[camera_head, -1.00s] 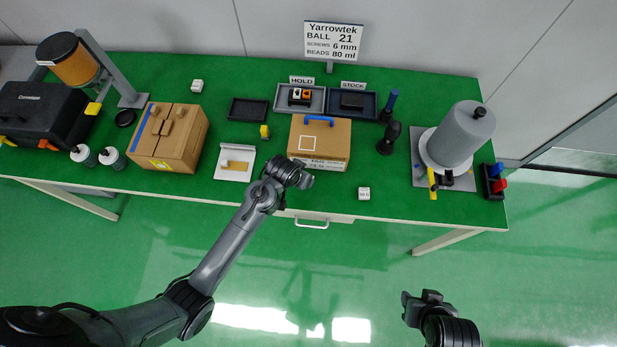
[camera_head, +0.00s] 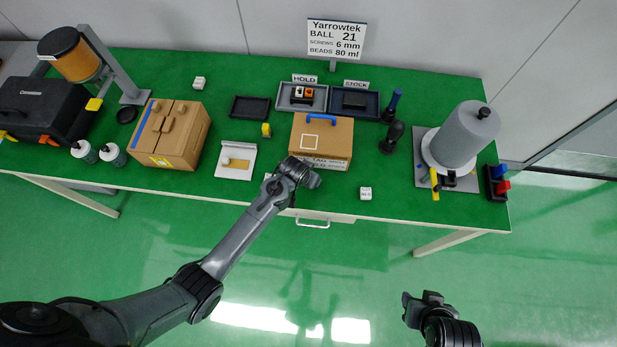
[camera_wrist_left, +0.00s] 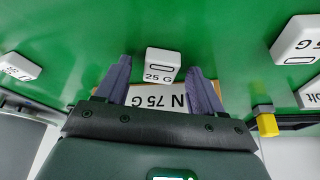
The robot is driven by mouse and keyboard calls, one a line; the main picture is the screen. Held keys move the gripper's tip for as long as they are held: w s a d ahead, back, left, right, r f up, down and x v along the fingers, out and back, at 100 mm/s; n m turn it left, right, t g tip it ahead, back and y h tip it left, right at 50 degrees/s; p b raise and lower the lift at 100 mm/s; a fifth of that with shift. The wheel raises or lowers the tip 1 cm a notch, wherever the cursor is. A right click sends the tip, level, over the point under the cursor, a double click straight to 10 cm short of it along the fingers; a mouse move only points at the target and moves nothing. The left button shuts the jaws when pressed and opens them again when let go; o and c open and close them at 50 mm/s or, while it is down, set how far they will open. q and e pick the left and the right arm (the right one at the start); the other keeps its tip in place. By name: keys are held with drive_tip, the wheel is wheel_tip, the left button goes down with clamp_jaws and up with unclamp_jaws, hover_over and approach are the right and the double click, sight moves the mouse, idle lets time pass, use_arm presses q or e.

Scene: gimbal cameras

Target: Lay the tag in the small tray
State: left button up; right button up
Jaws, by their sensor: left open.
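No piece is plainly marked as the tag; a light card lettered "N 75 G" (camera_wrist_left: 165,98) lies below my left gripper in the left wrist view. A white block marked "25 G" (camera_wrist_left: 162,66) shows between the fingertips, with no visible grip on it. My left gripper (camera_head: 313,180) is open, at the front of the cardboard box (camera_head: 322,137) in the head view; its fingers also show in the left wrist view (camera_wrist_left: 158,70). A small black tray (camera_head: 250,117) lies empty left of the HOLD tray. My right gripper (camera_head: 427,297) is off the table; its jaw state is unclear.
The HOLD tray (camera_head: 283,105) holds small pieces; the STOCK tray (camera_head: 373,103) holds a dark block.

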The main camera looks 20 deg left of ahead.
use_arm(q)
drive_tip(key=c, duration=1.2)
drive_tip(key=shift+r, duration=0.15)
